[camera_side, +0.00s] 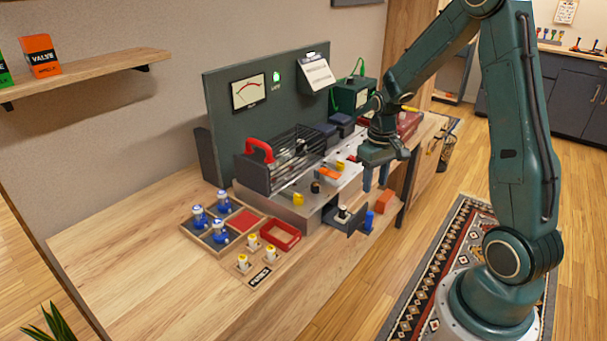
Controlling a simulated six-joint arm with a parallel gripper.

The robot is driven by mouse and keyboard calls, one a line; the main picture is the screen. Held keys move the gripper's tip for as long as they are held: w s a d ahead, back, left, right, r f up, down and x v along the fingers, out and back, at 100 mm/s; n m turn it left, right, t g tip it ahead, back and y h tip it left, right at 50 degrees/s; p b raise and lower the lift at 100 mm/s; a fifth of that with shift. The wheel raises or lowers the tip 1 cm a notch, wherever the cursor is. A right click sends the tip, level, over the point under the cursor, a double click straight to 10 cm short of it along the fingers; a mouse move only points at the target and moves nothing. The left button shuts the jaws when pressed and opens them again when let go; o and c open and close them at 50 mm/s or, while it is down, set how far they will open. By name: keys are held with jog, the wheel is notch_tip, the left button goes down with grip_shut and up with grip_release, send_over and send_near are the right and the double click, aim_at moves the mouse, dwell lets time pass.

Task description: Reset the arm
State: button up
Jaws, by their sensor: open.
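My gripper (376,177) hangs from my green arm over the right end of the wooden workbench, fingers pointing down. It is open, and I see nothing between its fingers. It is in front of the right end of a metal amp chassis (290,207). An orange block (384,202) and a blue cylinder (369,221) show below and near the fingers. I cannot tell the exact gap between them and the fingers.
A dark open drawer (344,219) juts from the chassis. A cage with a red handle (260,150) stands on it. The bench's front left (150,280) is clear.

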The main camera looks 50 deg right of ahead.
jog(key=a+r+t, duration=0.1)
jog(key=a+r, duration=0.5)
jog(key=r, duration=0.2)
jog(key=s+a+r+n+t, duration=0.3)
jog(key=s+a+r+t, duration=0.1)
jog(key=s+a+r, duration=0.7)
jog(key=s+a, duration=0.2)
jog(key=s, duration=0.1)
jog(key=shift+s+r+n+t, duration=0.15)
jog(key=shift+s+n+t, duration=0.1)
jog(key=shift+n+t, duration=0.05)
